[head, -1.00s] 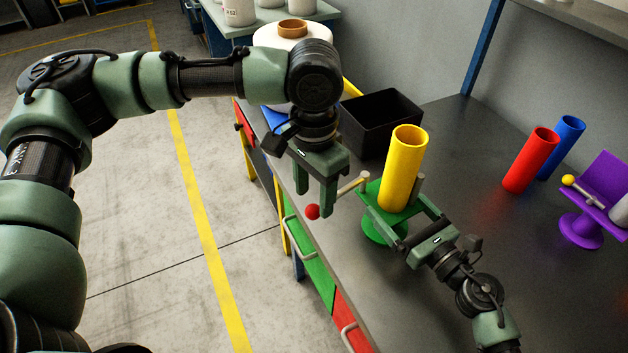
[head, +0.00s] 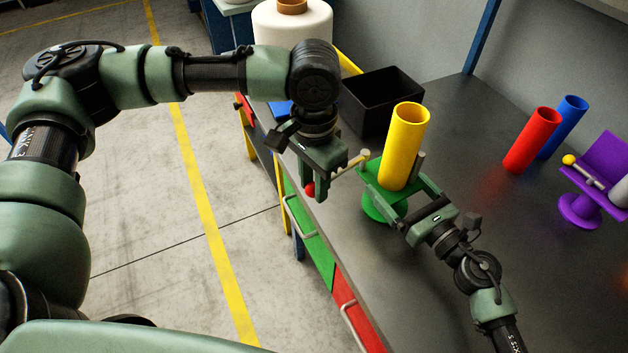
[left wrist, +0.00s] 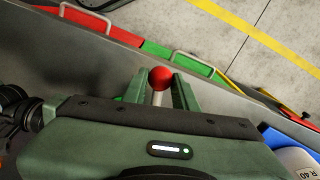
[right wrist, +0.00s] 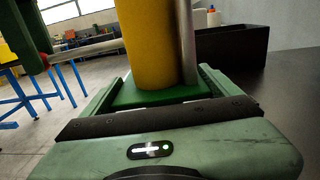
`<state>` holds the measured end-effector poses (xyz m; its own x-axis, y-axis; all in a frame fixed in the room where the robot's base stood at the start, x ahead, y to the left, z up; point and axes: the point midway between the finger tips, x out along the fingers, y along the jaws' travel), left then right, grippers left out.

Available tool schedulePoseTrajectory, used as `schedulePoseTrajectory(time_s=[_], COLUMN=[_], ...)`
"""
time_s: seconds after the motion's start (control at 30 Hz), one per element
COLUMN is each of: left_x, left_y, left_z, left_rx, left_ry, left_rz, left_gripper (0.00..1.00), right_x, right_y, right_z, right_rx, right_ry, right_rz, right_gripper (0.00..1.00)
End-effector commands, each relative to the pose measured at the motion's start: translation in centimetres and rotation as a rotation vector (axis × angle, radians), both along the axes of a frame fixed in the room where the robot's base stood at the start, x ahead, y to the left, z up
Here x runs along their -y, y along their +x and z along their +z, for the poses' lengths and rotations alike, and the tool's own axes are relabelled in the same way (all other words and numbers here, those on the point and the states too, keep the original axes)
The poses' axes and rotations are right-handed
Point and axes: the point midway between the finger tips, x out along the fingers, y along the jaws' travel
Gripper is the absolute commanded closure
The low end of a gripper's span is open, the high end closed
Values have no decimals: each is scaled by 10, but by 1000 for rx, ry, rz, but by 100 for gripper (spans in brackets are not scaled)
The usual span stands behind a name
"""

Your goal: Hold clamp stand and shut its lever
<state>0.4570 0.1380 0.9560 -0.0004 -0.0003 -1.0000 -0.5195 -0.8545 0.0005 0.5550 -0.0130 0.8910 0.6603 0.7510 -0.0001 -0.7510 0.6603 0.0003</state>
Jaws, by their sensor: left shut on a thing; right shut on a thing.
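The green clamp stand (head: 382,210) stands on the dark workbench with a yellow tube (head: 404,146) upright in it. Its lever (head: 350,166) sticks out to the left and ends in a red ball knob (head: 310,189). My left gripper (head: 316,192) points down over the knob end and is shut on the lever; the left wrist view shows the red knob (left wrist: 160,77) between the fingers. My right gripper (head: 413,212) is shut on the stand's green plate, which shows in the right wrist view (right wrist: 160,93) between the fingers, below the yellow tube (right wrist: 149,45).
A black bin (head: 381,98) is behind the stand. A red tube (head: 531,140), a blue tube (head: 563,126) and a purple stand (head: 594,186) with a yellow-knobbed lever are to the right. A large white bobbin (head: 292,27) is at the back. The bench edge runs close below my left gripper.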

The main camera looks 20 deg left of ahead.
Motion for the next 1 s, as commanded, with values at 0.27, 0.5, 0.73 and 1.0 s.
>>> schedulePoseTrajectory(time_s=[0.27, 0.5, 0.73, 1.0], left_x=[2, 16, 29, 38], left_y=[-1, -7, -12, -15], left_z=[0, 0, 0, 1], left_rx=[1, -1, 1, 1], left_ry=[1, -1, -3, -2], left_rz=[17, 117, 219, 298], left_gripper=[100, 100, 100, 100], right_x=[0, 0, 0, -1], right_y=[0, 0, 0, -1], right_z=[0, 0, 0, 0], right_rx=[1, 1, 2, 1], right_ry=[-1, -1, -1, -1], right_rz=[0, 0, 2, 3], right_gripper=[70, 70, 70, 70])
